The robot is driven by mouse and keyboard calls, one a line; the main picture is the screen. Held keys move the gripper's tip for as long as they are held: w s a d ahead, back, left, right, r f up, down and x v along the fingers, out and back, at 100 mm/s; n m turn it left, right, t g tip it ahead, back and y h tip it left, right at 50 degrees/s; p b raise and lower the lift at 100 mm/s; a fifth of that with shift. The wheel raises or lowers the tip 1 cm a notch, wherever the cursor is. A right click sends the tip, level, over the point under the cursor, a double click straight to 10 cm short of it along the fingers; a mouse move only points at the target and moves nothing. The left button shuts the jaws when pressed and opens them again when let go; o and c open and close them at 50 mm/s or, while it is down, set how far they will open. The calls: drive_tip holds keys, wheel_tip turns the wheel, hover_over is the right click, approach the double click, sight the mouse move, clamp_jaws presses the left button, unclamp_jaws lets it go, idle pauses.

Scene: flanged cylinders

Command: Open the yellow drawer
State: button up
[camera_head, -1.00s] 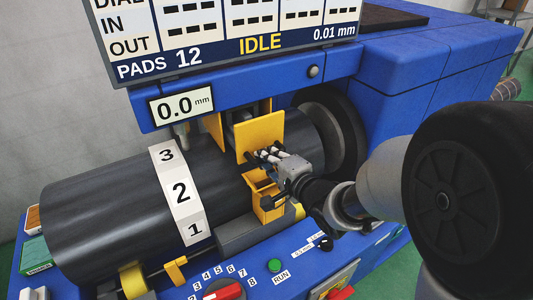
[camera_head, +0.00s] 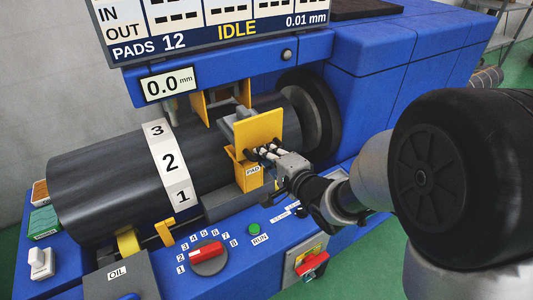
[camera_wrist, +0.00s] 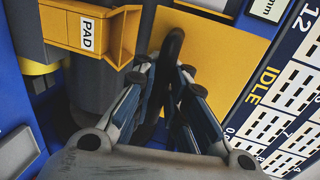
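The yellow drawer shows its upright yellow front (camera_head: 264,129) in the head view, with grey sides (camera_head: 238,121) visible behind it, so it stands pulled out. In the wrist view the yellow front (camera_wrist: 228,50) fills the upper middle and right. A black bar-like handle (camera_wrist: 174,42) stands in front of it. My gripper (camera_head: 263,152) is at the lower part of the drawer front. In the wrist view my gripper's fingers (camera_wrist: 165,72) lie on either side of the black handle, closed in on it. The exact contact is partly hidden by the fingers.
A yellow PAD holder (camera_head: 248,178) sits just below the drawer front. The large dark roller (camera_head: 105,185) lies to the left. The display (camera_head: 215,28) hangs above. A red knob (camera_head: 206,252), green RUN button (camera_head: 254,229) and red switch (camera_head: 312,264) are on the blue panel.

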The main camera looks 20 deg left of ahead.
drive_tip(key=o, duration=0.5)
drive_tip(key=shift+c, duration=0.2)
drive_tip(key=v, duration=0.7)
drive_tip(key=shift+s+d, duration=0.15)
drive_tip(key=shift+s, duration=0.1)
drive_tip(key=shift+r, duration=0.15)
drive_tip(key=s+d+r+n+h, duration=0.1)
drive_tip(key=d+r+n+h, duration=0.2)
drive_tip(key=d+h, duration=1.2)
drive_tip(key=s+d+n+g+y, duration=0.1)
drive_tip(key=s+d, duration=0.4)
drive_tip(key=s, duration=0.5)
drive_tip(key=s+d+n+g+y, duration=0.2)
drive_tip(key=s+d+n+g, duration=0.2)
drive_tip(key=s, duration=0.7)
drive_tip(key=d, duration=0.2)
drive_tip(key=shift+s+d+f, duration=0.25)
drive_tip(key=shift+f, duration=0.05)
